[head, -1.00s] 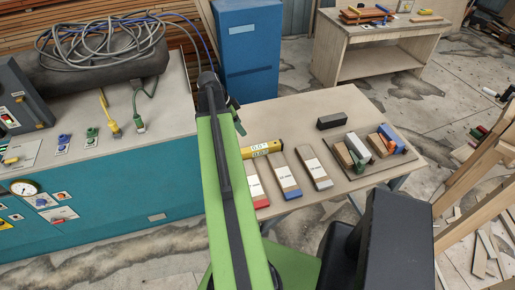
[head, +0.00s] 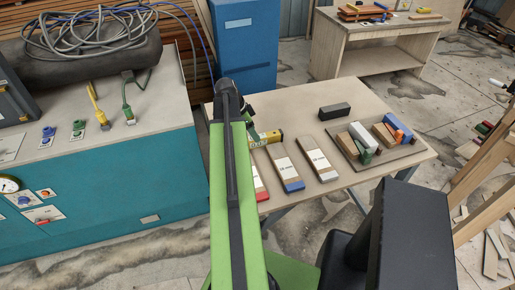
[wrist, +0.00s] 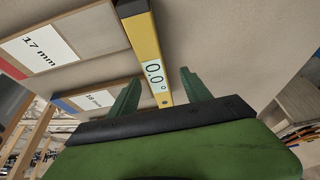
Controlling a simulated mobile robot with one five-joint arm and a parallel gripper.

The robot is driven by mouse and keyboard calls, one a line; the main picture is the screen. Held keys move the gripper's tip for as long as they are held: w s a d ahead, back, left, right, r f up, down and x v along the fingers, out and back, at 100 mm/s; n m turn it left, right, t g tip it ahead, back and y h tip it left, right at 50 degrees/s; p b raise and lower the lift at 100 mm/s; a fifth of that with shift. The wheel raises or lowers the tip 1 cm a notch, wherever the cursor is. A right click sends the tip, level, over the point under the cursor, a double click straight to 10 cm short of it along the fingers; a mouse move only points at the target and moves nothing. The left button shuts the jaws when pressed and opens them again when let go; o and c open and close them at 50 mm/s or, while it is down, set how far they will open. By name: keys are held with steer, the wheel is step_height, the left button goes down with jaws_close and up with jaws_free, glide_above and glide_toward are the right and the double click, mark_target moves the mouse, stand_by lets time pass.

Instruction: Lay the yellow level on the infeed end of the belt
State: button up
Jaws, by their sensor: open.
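The yellow level (head: 268,138) lies on the wooden worktable, its left part hidden behind my gripper and arm in the head view. In the wrist view the level (wrist: 148,45) runs from the top edge down between my fingers, with a white display reading 0.0 near its close end. My gripper (wrist: 161,80) is open, with one green finger on each side of the level and gaps to both. In the head view my gripper (head: 252,133) is small and partly hidden beside the level. I cannot make out a belt in either view.
Several labelled boards (head: 286,168) lie just in front of the level. A dark block (head: 335,111) and a tray (head: 372,162) with coloured pieces lie to the right. A teal machine bench (head: 110,185) with cables stands left. A blue cabinet (head: 245,50) stands behind.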

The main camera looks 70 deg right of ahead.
steer(key=b+x, duration=0.5)
steer(key=shift+s+a+f, duration=0.15)
steer(key=shift+a+f, duration=0.05)
steer(key=shift+a, duration=0.05)
steer(key=shift+r, duration=0.15)
jaws_close()
